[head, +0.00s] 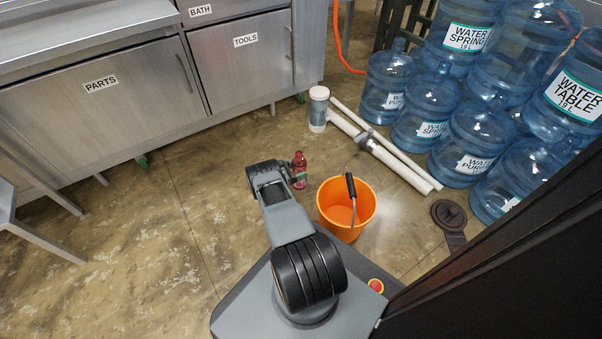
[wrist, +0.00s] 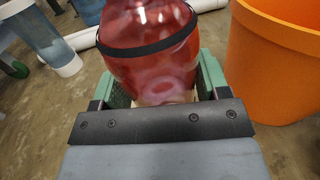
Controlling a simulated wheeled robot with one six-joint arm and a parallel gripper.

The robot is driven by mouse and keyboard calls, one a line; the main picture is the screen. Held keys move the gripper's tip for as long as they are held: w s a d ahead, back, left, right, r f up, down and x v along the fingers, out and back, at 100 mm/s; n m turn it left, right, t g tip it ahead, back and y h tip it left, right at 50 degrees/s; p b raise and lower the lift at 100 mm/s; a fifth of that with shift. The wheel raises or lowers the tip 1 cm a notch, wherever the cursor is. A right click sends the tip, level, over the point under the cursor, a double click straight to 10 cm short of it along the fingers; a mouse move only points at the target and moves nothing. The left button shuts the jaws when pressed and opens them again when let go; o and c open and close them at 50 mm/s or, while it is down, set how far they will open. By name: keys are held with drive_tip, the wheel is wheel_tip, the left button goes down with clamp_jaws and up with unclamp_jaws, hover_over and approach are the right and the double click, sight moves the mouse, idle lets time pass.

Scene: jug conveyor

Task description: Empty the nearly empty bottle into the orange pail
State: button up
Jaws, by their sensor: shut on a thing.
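A small red see-through bottle (head: 299,164) stands upright, left of the orange pail, in the head view. In the wrist view the bottle (wrist: 150,55) fills the space between the green fingers of my gripper (wrist: 153,85), which is shut on it. A black band runs round the bottle; its top is cut off in the wrist view. The orange pail (head: 328,214) stands on the floor just right of my gripper (head: 297,180), its handle across the opening. The pail also shows at the right of the wrist view (wrist: 275,75). The bottle and pail are apart.
Large blue water jugs (head: 470,140) are stacked at the right. Metal cabinets (head: 110,105) line the back left.

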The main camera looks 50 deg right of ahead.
drive_tip(key=shift+s+d+f+m+g, duration=0.15)
drive_tip(key=shift+s+f+m+g, duration=0.3)
drive_tip(key=shift+s, duration=0.15)
drive_tip(key=m, duration=0.1)
drive_tip(key=s+m, duration=0.1)
drive_tip(key=s+m+y, duration=0.1)
drive_tip(key=shift+a+r+t, duration=0.25)
drive_tip(key=shift+a+t, duration=0.1)
drive_tip(key=r, duration=0.1)
drive_tip(key=r+m, duration=0.1)
drive_tip(key=s+r+m+p, duration=0.1)
drive_tip(key=shift+a+t, duration=0.3)
